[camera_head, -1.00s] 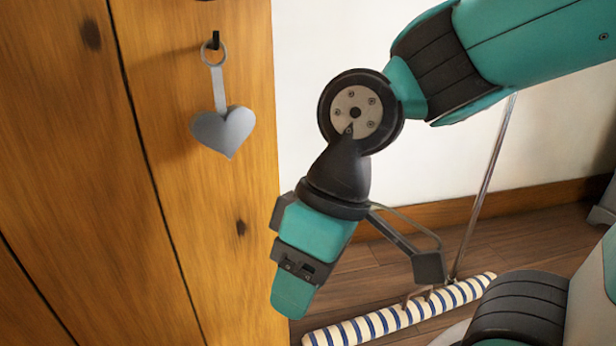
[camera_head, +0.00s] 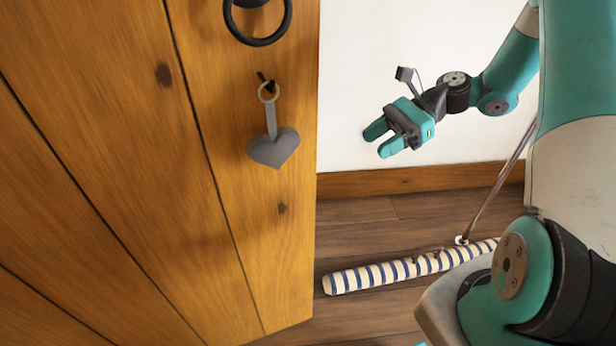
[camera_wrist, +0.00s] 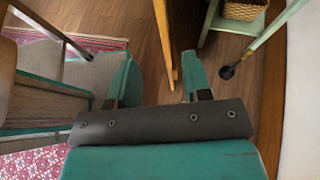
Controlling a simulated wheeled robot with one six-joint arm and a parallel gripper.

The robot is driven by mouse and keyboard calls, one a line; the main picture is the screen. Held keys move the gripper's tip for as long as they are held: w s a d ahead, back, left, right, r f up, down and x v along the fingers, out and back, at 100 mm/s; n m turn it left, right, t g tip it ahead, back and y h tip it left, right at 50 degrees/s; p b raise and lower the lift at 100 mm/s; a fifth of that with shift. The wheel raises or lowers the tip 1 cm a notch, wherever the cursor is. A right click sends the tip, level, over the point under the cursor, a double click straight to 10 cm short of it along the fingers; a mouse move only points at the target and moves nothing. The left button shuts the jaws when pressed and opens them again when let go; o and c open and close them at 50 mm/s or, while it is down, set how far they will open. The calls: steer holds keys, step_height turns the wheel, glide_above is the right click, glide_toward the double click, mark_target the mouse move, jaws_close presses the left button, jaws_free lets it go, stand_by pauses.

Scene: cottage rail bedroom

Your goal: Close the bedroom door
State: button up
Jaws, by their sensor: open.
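The wooden bedroom door (camera_head: 110,150) fills the left of the head view, with its free edge toward the middle. A black ring handle (camera_head: 258,22) is at its top, and a grey heart tag (camera_head: 274,148) hangs by a ring below it. My gripper (camera_head: 374,142) is open and empty, to the right of the door edge, in front of the white wall. In the wrist view the door's edge (camera_wrist: 165,40) appears as a narrow upright strip beyond and between the open fingers (camera_wrist: 158,80). I see no contact between gripper and door.
A blue-and-white striped roll (camera_head: 400,271) lies on the wooden floor right of the door, with a thin pole (camera_head: 500,180) rising by it. In the wrist view a wicker basket (camera_wrist: 245,10) is at the top right, and a pink patterned rug (camera_wrist: 95,42) is at left.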

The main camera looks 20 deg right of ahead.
mark_target(315, 181)
steer(key=shift+m, duration=0.3)
steer(key=b+x, duration=0.5)
steer(key=x, duration=1.1)
steer(key=shift+a+f, duration=0.1)
steer(key=shift+a, duration=0.3)
steer(key=shift+c, duration=0.4)
jaws_close()
